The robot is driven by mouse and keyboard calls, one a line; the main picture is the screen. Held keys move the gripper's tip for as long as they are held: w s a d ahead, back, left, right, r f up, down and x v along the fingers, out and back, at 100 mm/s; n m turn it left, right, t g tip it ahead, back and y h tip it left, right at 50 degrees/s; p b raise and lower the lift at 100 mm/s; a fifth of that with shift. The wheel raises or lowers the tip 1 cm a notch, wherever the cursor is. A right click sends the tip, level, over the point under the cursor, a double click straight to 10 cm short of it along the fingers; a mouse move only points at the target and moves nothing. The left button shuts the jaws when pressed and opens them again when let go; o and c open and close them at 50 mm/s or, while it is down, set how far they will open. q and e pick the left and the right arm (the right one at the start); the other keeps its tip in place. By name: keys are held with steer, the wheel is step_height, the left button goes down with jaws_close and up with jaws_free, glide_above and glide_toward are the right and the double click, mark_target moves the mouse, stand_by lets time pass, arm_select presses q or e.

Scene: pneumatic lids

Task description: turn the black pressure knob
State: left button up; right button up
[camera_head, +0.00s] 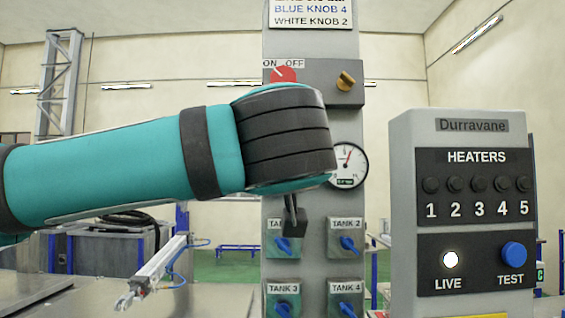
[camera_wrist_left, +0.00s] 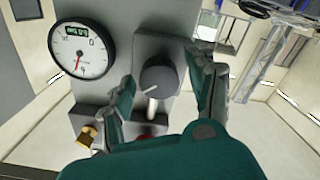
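The black pressure knob (camera_wrist_left: 158,77) shows in the left wrist view, round, with a white pointer mark, on a grey panel. My left gripper (camera_wrist_left: 160,70) is open, with one teal finger on each side of the knob. Narrow gaps seem to show between fingers and knob; whether either touches is hard to tell. In the head view my left arm hides the knob. The pressure gauge (camera_wrist_left: 82,52) is beside the knob; it also shows in the head view (camera_head: 348,165), partly hidden by my arm. My right gripper is not in view.
A red ON/OFF knob (camera_head: 284,74) and a brass knob (camera_head: 346,81) sit above my arm. Blue tank knobs (camera_head: 348,244) are below. A grey heater box (camera_head: 460,213) stands at the right. A metal cylinder (camera_head: 160,262) with a blue hose lies low left.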

arm_select(q)
steer(key=s, duration=1.2)
stand_by(0.5)
